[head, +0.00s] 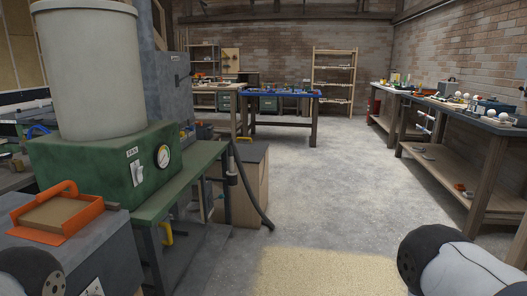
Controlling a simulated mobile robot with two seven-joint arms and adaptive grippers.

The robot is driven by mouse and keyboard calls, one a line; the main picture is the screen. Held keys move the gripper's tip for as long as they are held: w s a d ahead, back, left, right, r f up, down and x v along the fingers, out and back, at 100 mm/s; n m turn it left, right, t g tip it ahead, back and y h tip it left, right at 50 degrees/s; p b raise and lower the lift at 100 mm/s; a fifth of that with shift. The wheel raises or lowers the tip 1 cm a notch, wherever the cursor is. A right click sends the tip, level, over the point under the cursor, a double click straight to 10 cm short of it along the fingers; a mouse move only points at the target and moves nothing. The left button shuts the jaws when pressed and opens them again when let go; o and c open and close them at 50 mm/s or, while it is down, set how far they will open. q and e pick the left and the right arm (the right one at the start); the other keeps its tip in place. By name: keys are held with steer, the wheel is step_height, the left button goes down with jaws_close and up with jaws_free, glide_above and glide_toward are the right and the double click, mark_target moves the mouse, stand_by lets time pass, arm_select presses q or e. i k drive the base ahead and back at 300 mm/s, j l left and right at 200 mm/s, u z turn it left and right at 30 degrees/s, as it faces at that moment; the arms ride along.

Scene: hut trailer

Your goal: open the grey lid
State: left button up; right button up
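No grey lid can be made out for certain. A grey box-like unit (108,242) stands at the lower left with a flat grey top, and I cannot tell whether that top is a lid. An orange tray with a tan block (64,216) lies on it. Parts of my arms show at the bottom left and bottom right corners. Neither of my grippers is in view.
A green machine (95,170) with a gauge and a pale grey cylinder (92,70) stands behind the unit. A dark hose (243,190) hangs beside a wooden cabinet. Workbenches (478,122) line the right wall. The concrete floor (325,195) in the middle is clear.

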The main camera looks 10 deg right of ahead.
mark_target(250, 153)
steer(key=i+l+z, duration=0.3)
steer(key=i, duration=0.65)
steer(key=i+z, duration=0.3)
steer(key=i, duration=0.65)
